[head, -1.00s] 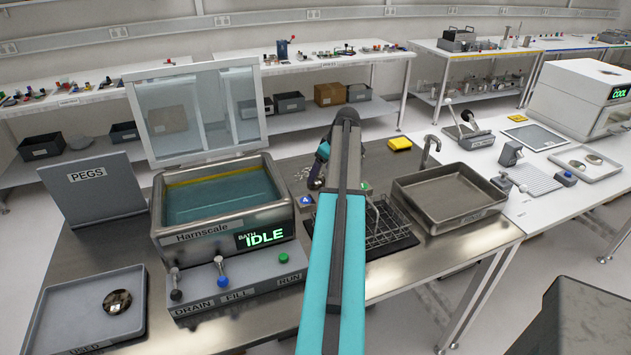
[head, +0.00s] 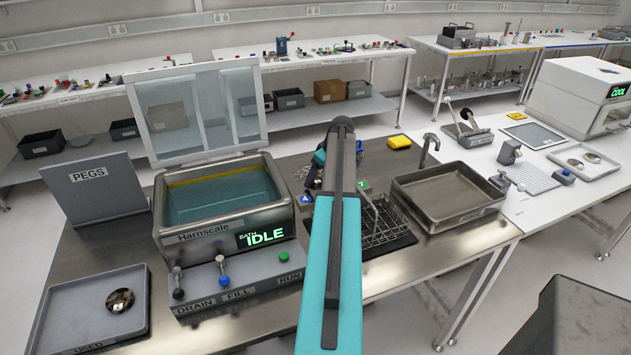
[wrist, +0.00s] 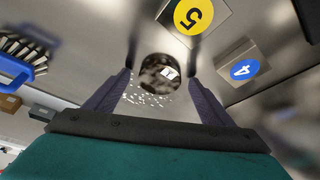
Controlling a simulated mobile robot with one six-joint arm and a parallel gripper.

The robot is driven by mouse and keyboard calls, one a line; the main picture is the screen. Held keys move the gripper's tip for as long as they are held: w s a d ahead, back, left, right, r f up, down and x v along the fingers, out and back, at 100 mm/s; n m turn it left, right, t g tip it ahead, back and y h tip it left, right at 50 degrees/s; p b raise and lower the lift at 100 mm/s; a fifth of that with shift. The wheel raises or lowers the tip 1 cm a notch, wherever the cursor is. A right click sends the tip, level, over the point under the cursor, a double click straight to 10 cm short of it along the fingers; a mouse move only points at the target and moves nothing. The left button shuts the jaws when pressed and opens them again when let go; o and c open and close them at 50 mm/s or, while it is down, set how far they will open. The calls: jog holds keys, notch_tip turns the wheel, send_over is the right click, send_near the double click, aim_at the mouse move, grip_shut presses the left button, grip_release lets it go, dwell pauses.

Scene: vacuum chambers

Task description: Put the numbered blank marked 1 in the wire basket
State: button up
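The blank marked 1 (head: 363,185) shows a small green label in the head view, just right of my arm and at the back left of the wire basket (head: 384,230). The basket stands on a dark mat, partly hidden by my arm. My gripper (wrist: 162,58) is open in the wrist view. A dark, round, speckled shape (wrist: 158,75) shows between its fingers; I cannot tell whether it is a part or a reflection. Blank 1 is not seen in the wrist view.
The bath (head: 224,215) with its raised clear lid stands left of my arm, its display reading IDLE. A metal sink tray (head: 450,215) and tap (head: 430,150) are right of the basket. A yellow block (head: 399,142) lies behind. A blue-handled brush (wrist: 22,68) lies left in the wrist view.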

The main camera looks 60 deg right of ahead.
aim_at(318, 179)
jog(key=c, duration=1.6)
jog(key=shift+c, duration=0.2)
notch_tip(318, 179, up, 10)
jog(key=b, duration=0.3)
